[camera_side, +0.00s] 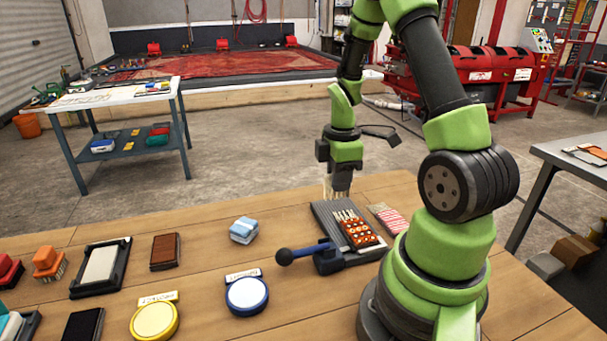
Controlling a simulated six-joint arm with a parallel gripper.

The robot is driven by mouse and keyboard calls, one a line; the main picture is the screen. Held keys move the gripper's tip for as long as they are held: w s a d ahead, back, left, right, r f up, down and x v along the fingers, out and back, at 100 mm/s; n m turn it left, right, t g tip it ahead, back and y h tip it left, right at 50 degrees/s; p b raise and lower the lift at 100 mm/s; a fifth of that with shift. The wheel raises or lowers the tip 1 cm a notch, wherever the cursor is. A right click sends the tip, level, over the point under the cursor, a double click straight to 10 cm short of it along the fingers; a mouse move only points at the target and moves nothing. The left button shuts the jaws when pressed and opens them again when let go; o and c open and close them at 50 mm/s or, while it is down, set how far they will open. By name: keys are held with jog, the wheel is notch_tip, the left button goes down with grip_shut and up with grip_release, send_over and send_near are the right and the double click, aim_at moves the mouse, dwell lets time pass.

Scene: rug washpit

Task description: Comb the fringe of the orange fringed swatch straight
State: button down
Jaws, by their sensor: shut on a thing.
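The orange fringed swatch (361,231) lies on a grey board (325,215) on the wooden table. Its pale fringe (345,215) points to the far side, and the strands show as separate tufts. A clamp with a dark blue lever and ball handle (300,252) sits at the board's near end. My gripper (337,182) points down above the far end of the board, just beyond the fringe. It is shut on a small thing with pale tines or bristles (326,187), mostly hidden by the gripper. I cannot tell whether the tines touch the board.
A pink striped swatch (388,218) lies right of the board. A blue-and-white block (244,230), a blue round tin (247,296), a yellow round tin (154,322), a brown block (165,251), a black tray (75,290) and an orange brush (48,260) stand left.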

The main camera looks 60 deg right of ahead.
aim_at(349, 197)
jog(key=shift+s+d+f+n, duration=0.25)
jog(key=shift+s+d, duration=0.15)
jog(key=shift+s, duration=0.05)
jog(key=shift+s+d+f+n, duration=0.25)
jog(key=shift+s+d, duration=0.1)
jog(key=shift+s, duration=0.1)
jog(key=shift+s+d+f, duration=0.1)
jog(key=shift+f, duration=1.9)
jog(key=shift+f, duration=0.55)
jog(key=shift+w+d, duration=0.6)
jog(key=shift+w+d, duration=0.15)
jog(key=shift+w, duration=0.05)
jog(key=shift+w+d, duration=0.7)
jog(key=shift+d, duration=0.05)
dwell(0.4)
